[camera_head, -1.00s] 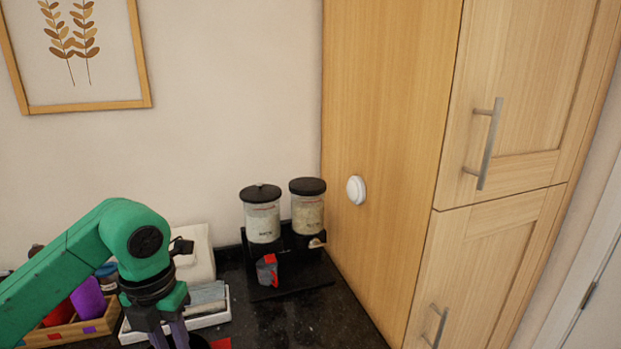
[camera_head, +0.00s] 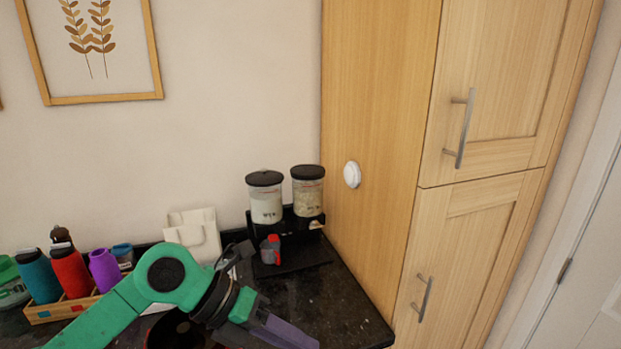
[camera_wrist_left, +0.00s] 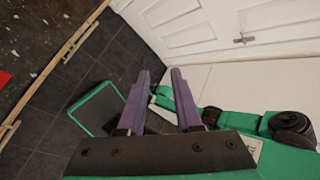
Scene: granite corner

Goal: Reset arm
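My left arm reaches in from the left in the head view, over the dark granite counter (camera_head: 345,305). My left gripper (camera_head: 290,338) is at the lower edge there, its purple-grey fingers pointing right and down. In the left wrist view the two fingers of my left gripper (camera_wrist_left: 160,72) stand apart with nothing between them. Part of my other green arm shows at the right of the left wrist view; I cannot make out its gripper.
Two lidded jars (camera_head: 265,197) (camera_head: 307,190) stand on a black stand with a small grey-red cup (camera_head: 270,250). A wooden caddy (camera_head: 62,309) holds coloured bottles at left. A white block-like item (camera_head: 194,235) stands by the wall. A tall wooden cabinet (camera_head: 375,150) bounds the right.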

